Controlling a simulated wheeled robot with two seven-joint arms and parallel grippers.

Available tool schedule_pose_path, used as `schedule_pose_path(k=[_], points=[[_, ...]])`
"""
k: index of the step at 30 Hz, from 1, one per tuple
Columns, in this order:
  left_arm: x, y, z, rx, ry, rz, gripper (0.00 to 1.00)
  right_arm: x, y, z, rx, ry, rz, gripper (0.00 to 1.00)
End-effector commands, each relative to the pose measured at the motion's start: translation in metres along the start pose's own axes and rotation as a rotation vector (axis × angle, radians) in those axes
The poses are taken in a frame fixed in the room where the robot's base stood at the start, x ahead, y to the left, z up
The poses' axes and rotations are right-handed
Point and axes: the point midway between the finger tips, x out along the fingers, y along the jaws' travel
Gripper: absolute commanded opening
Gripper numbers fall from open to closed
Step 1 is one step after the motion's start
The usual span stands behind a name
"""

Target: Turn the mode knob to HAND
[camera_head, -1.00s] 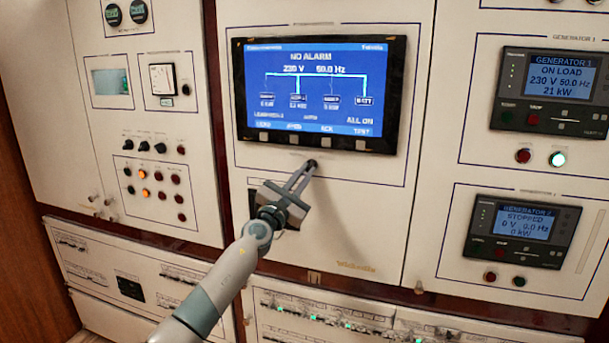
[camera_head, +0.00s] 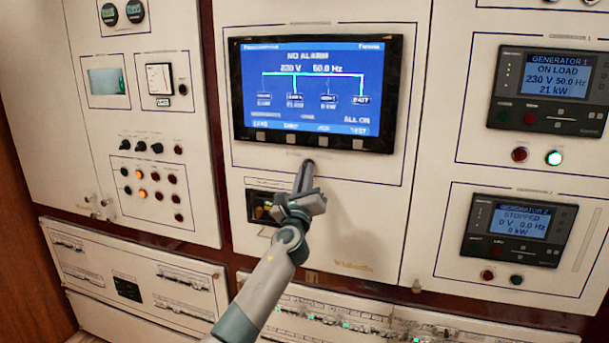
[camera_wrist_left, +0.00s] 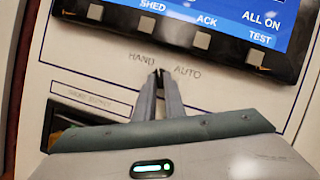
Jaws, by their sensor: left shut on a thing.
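The mode knob (camera_head: 309,161) is a small dark knob below the blue screen on the middle cabinet. In the left wrist view the knob (camera_wrist_left: 158,71) sits between the printed words HAND on its left and AUTO on its right. My left gripper (camera_head: 306,170) is shut on the knob, its two fingers reaching up to it from below. In the left wrist view its fingertips (camera_wrist_left: 159,82) hide most of the knob, so I cannot tell exactly where its pointer stands. My right gripper is not in view.
The screen (camera_head: 318,92) with a row of grey buttons is just above the knob. A small recessed panel (camera_head: 262,207) lies left of my gripper. Generator panels (camera_head: 549,90) are at the right, and switches and lamps (camera_head: 150,190) at the left.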

Motion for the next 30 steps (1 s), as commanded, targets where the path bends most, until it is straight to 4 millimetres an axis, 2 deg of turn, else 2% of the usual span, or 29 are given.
schedule_pose_path(k=[10, 26, 27, 28, 30], points=[[-0.0007, -0.0018, -0.0017, -0.163, 0.002, 0.068, 0.0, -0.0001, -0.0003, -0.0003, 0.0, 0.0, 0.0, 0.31], [-0.0006, -0.0017, -0.0016, -0.189, 0.002, 0.08, 0.0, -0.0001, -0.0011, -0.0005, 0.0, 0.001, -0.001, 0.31], [-0.0006, -0.0016, -0.0016, -0.189, 0.002, 0.08, 0.19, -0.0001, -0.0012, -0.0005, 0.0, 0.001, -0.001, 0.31], [-0.0006, -0.0017, -0.0016, -0.189, 0.002, 0.079, 0.26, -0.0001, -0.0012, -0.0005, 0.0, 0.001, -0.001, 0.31], [-0.0005, -0.0018, -0.0013, -0.188, 0.002, 0.079, 0.28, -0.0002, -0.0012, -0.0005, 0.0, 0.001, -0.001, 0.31]])
